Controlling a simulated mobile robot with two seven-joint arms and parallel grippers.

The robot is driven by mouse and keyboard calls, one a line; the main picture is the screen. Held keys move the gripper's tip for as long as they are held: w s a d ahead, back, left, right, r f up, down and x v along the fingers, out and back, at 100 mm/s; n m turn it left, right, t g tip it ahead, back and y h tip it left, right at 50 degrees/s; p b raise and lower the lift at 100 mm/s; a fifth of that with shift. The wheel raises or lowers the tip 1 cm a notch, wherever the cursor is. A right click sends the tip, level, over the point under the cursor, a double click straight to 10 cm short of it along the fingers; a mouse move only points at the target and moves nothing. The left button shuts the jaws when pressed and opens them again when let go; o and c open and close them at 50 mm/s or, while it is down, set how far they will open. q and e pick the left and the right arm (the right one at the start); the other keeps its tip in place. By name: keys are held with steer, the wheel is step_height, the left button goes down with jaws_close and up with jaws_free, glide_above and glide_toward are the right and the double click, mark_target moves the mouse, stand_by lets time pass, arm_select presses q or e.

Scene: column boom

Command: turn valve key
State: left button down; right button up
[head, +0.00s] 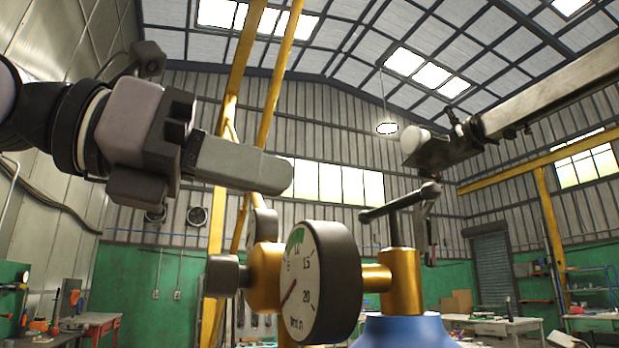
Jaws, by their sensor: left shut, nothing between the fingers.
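A gas cylinder with a blue top (402,331) stands at the bottom centre. A brass valve body (403,283) rises from it. A dark valve key (400,203) sits upright on the valve, its crossbar slanting up to the right. A round flow gauge (303,285) with a black rim is joined to the valve's left side. My left gripper (284,173) comes in from the upper left, its grey fingers shut and empty. Its tips point right, above the gauge and left of the key in the picture, apart from the key. My right gripper is not in view.
A boom (550,92) reaches in from the upper right, its dark end hanging close above the key in the picture. Yellow posts (219,240) stand behind the gauge. Workbenches (95,325) and shelves line the walls. The space between my left fingertips and the key looks clear.

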mark_target(417, 201)
arm_select(q)
steer(key=p+x, duration=0.1)
steer(key=x, duration=0.3)
steer(key=p+x, duration=0.1)
steer(key=x, duration=0.3)
steer(key=r+p+x, duration=0.1)
steer(key=x, duration=0.3)
steer(key=shift+w+d+r, duration=0.1)
steer(key=shift+w+d, duration=0.05)
steer(key=shift+d, duration=0.1)
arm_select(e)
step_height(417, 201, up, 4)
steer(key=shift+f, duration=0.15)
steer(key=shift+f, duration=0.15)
arm_select(q)
steer(key=shift+d, duration=0.15)
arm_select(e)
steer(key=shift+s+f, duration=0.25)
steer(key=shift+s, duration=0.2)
